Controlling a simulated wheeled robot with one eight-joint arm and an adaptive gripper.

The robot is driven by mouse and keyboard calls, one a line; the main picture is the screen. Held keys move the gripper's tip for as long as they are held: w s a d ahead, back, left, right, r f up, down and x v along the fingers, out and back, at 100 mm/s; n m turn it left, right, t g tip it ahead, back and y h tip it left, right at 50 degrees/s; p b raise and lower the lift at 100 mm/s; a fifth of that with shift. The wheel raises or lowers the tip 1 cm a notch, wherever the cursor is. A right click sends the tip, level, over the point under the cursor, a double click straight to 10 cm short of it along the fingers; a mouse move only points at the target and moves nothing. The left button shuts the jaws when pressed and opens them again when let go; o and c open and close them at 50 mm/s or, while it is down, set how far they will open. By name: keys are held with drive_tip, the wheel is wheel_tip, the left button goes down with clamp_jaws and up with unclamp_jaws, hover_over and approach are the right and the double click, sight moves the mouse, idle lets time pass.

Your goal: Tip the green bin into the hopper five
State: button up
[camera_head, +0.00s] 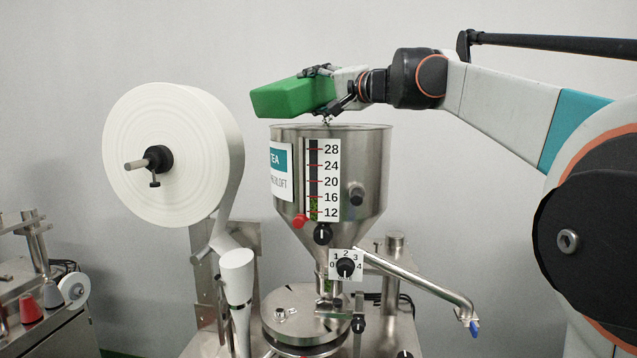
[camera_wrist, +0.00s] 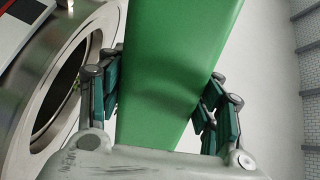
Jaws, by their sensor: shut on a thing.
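The green bin (camera_head: 290,98) is held above the hopper's (camera_head: 362,150) open top, its far end toward the left in the head view. My gripper (camera_head: 328,90) is shut on it; in the wrist view the fingers (camera_wrist: 160,105) press the sides of the green bin (camera_wrist: 178,70). The bin's opening does not show in either view, so I cannot tell what is in it. The steel hopper has a teal label and a sight scale from 12 to 28, with dark green content low in the window. The hopper's rim (camera_wrist: 72,62) shows at left in the wrist view.
A large white paper roll (camera_head: 150,120) stands left of the hopper. A numbered dial (camera_head: 346,265) and a slanted steel pipe (camera_head: 425,285) are below the hopper. Another machine (camera_head: 45,300) is at lower left.

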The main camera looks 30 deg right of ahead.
drive_tip(key=shift+f, duration=0.1)
drive_tip(key=shift+f+m, duration=0.25)
drive_tip(key=shift+m, duration=0.25)
drive_tip(key=shift+f, duration=0.15)
idle(0.9)
drive_tip(key=shift+d+f+m, duration=0.15)
drive_tip(key=shift+f+m, duration=0.15)
drive_tip(key=shift+m, duration=0.2)
wheel_tip(320, 180, up, 2)
drive_tip(key=shift+r+n+p, duration=0.1)
drive_tip(key=shift+n+p, duration=0.85)
drive_tip(key=shift+n, duration=0.05)
drive_tip(key=shift+r+n, duration=0.1)
drive_tip(key=shift+n, duration=0.2)
